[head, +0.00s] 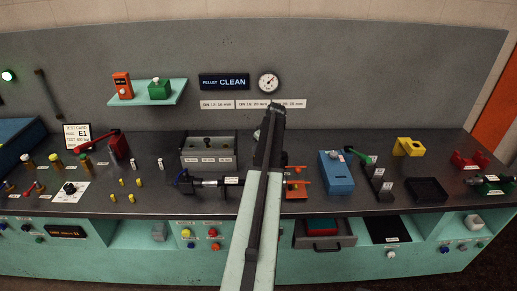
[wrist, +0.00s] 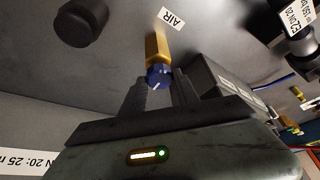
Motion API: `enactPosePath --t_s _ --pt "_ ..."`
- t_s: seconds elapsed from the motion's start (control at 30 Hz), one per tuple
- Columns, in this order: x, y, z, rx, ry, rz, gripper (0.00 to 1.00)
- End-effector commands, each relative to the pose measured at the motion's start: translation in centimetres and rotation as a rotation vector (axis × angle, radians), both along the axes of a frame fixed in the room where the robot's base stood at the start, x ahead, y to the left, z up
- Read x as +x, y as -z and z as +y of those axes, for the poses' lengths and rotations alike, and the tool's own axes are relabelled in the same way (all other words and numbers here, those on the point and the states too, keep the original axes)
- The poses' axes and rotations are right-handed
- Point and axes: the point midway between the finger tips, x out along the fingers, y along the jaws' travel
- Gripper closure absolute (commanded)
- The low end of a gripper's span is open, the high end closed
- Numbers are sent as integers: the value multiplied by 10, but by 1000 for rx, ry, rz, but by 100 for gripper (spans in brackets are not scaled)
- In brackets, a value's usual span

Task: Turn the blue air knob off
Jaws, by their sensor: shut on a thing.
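The blue air knob (wrist: 158,76) is in the middle of the wrist view, on the end of a brass valve body (wrist: 157,47). A white line marks its face. A white label reading AIR (wrist: 171,18) is beside the valve. My gripper (wrist: 160,88) has its two dark fingers on either side of the knob and is shut on it. In the head view my arm reaches up over the bench to the grey back wall. The knob is not visible there, and my arm covers that part of the wall.
A dark round thing (wrist: 82,22) is at the upper left of the wrist view. In the head view a gauge (head: 268,82) and the PELLET CLEAN sign (head: 224,82) are close by on the wall. A grey box (head: 208,150) and blue box (head: 336,172) stand on the bench.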

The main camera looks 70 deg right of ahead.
Motion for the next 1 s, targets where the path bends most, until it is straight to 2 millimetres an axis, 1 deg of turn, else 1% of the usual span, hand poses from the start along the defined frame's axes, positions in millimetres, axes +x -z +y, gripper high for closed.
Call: enactPosePath --t_s 0.43,0.47,0.5,0.53,0.87,1.0 --pt "1 0 0 1 -13 2 100" --pt "1 0 0 1 -13 2 60" --pt "1 0 0 1 -13 2 49" --pt "1 0 0 1 -12 2 41" --pt "0 -1 0 0 -11 1 41" --pt "-3 -12 2 1 -10 1 41"
